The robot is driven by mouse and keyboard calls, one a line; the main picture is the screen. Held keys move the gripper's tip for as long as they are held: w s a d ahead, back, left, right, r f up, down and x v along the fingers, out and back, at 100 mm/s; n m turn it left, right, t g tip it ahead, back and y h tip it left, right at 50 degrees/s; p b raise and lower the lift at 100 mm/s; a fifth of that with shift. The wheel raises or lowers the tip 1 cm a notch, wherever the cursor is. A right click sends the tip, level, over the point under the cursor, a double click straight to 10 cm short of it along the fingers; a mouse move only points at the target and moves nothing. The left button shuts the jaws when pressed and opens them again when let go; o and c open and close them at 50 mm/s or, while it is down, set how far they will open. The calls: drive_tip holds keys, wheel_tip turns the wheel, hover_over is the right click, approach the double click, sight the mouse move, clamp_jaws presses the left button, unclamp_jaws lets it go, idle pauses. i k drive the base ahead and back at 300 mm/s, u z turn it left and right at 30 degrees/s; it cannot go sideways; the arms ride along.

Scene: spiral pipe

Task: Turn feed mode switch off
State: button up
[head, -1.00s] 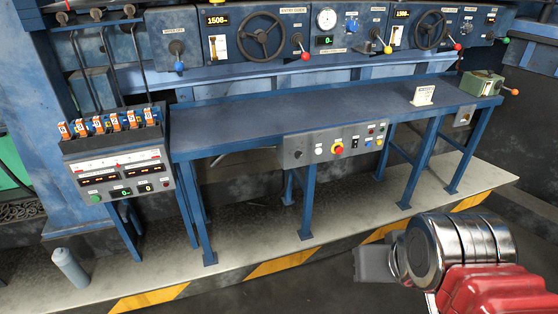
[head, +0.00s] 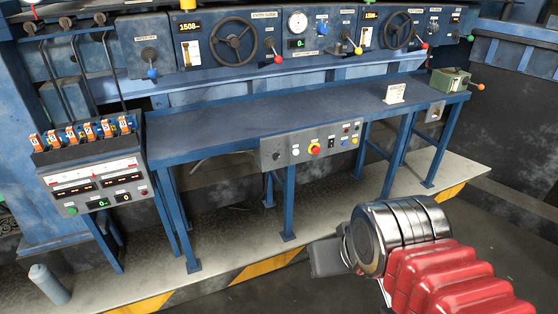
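No label reading feed mode is legible, so I cannot tell which control is that switch. The blue upper console (head: 270,45) carries handwheels, displays, a gauge and levers with coloured knobs. My gripper (head: 326,257) is at the lower right, in front of the bench and apart from every control. Its fingers show only as a dark block, so I cannot tell if it is open or shut.
A control box (head: 90,180) with a row of orange-tagged switches stands at the left. A grey cylinder (head: 49,284) stands on the raised platform, whose edge has yellow-black stripes.

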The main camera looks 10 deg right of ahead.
sight(276, 156)
drive_tip(key=z, duration=0.05)
drive_tip(key=i, duration=1)
drive_tip(key=u, duration=0.05)
